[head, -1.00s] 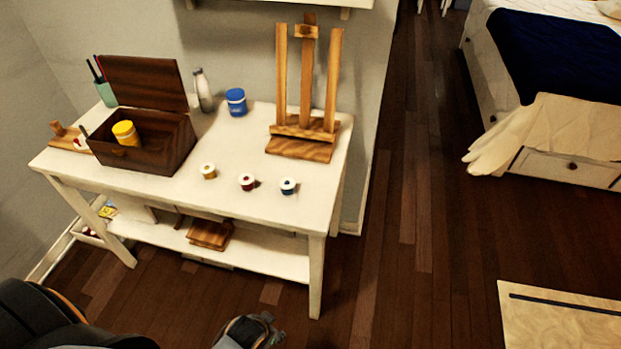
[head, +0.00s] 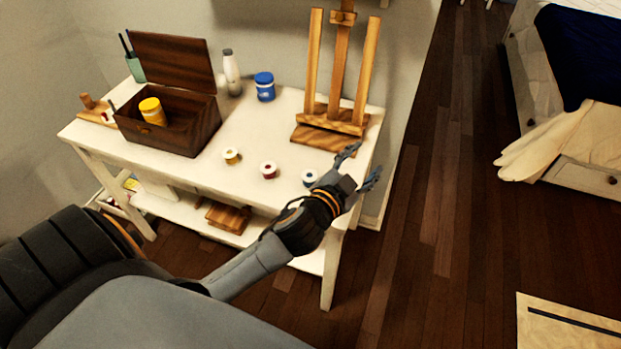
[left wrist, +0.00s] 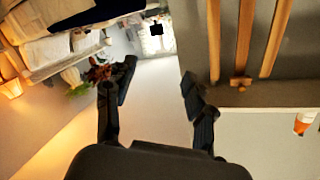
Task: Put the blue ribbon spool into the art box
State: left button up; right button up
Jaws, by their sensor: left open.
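The blue ribbon spool (head: 309,177) stands on the front right part of the white table, just left of my left gripper. The art box (head: 186,140) is dark brown wood with its lid up, at the left of the table. A yellow jar (head: 152,111) is inside it. My left gripper (head: 362,166) is open and empty by the table's right front corner, its fingers pointing right. My right gripper is not in view.
A red spool (head: 268,170) and a yellow spool (head: 231,156) stand left of the blue one. A wooden easel (head: 325,142) stands behind my gripper. A blue jar (head: 265,87) and a white bottle (head: 232,72) stand at the back. The table's middle (head: 252,125) is clear.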

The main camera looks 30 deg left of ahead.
pick_arm(q)
jog(key=w+d+r+m+t+h, duration=0.3)
jog(key=d+r+m+h, duration=0.35)
jog(key=r, duration=0.35)
jog(key=s+d+r+m+g+h, duration=0.35)
jog(key=d+m+g+h, duration=0.65)
jog(key=m, duration=0.5)
jog(key=m+g+y, duration=0.5)
jog(key=g+y, duration=0.5)
jog(key=y, duration=0.7)
send_over(312, 176)
jog(key=s, duration=0.2)
jog(key=f, duration=2.1)
jog(key=shift+w+d+p, duration=0.1)
jog(key=shift+d+p, duration=0.15)
jog(key=shift+p, duration=0.05)
jog(key=shift+w+f+p, duration=0.15)
jog(key=shift+f, duration=0.75)
jog(key=shift+w+f+p, duration=0.1)
jog(key=shift+w+f, duration=0.1)
jog(key=shift+f, duration=0.7)
jog(key=shift+w+f+p, duration=0.15)
jog(key=shift+f, duration=0.75)
jog(key=c, duration=0.8)
